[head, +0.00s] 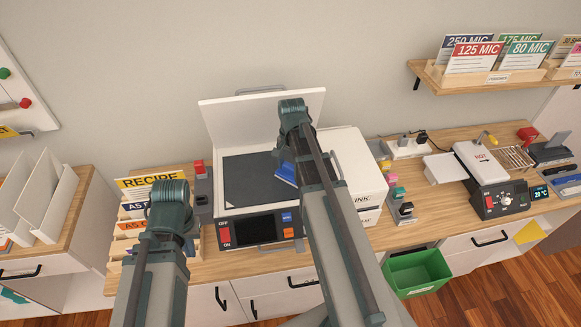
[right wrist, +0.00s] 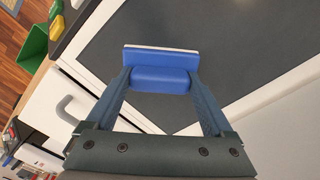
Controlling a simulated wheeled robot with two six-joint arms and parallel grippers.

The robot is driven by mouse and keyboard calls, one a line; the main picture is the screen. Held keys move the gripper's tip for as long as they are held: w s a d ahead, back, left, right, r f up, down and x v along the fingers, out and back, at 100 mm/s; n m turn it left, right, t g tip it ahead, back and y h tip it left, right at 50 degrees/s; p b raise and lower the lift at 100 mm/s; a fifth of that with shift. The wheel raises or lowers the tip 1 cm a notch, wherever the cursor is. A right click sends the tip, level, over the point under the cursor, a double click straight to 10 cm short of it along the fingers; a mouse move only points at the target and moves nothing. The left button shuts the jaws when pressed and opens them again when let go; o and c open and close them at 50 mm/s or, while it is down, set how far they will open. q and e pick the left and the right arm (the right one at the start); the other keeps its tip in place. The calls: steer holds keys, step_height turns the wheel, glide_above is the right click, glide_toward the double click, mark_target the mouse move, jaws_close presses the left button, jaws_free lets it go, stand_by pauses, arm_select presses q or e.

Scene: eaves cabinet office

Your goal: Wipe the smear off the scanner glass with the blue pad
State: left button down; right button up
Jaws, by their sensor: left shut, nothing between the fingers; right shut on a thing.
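The scanner's dark glass (head: 248,178) lies under its raised white lid (head: 235,118); it fills much of the right wrist view (right wrist: 235,45). My right gripper (right wrist: 162,82) is shut on the blue pad (right wrist: 160,78), which has a pale layer along its far edge. The pad is over the glass, near the white frame; I cannot tell whether it touches. In the head view the pad (head: 286,174) shows beside my right arm, which hides the gripper and part of the glass. I make out no smear. My left arm shows at lower left, but its gripper fingers are hidden.
The scanner's control panel (head: 262,231) faces front. Right are a white box (head: 350,160), small stamps (head: 405,209) and a laminator (head: 485,170). A green bin (head: 418,272) stands below the counter.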

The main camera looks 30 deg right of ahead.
mark_target(280, 175)
steer(key=shift+a, duration=0.1)
steer(key=shift+w+a, duration=0.25)
steer(key=shift+a, duration=0.6)
steer(key=shift+w+a, duration=0.25)
steer(key=shift+a, duration=0.6)
steer(key=shift+a, duration=0.1)
steer(key=shift+w+a, duration=0.25)
steer(key=shift+a, duration=0.5)
steer(key=shift+w+a, duration=0.2)
steer(key=shift+a, duration=0.5)
steer(key=shift+a, duration=0.15)
steer(key=shift+w+a+f, duration=0.1)
steer(key=shift+w+a, duration=0.1)
steer(key=shift+a, duration=0.6)
steer(key=shift+w+a, duration=0.15)
steer(key=shift+a, duration=0.65)
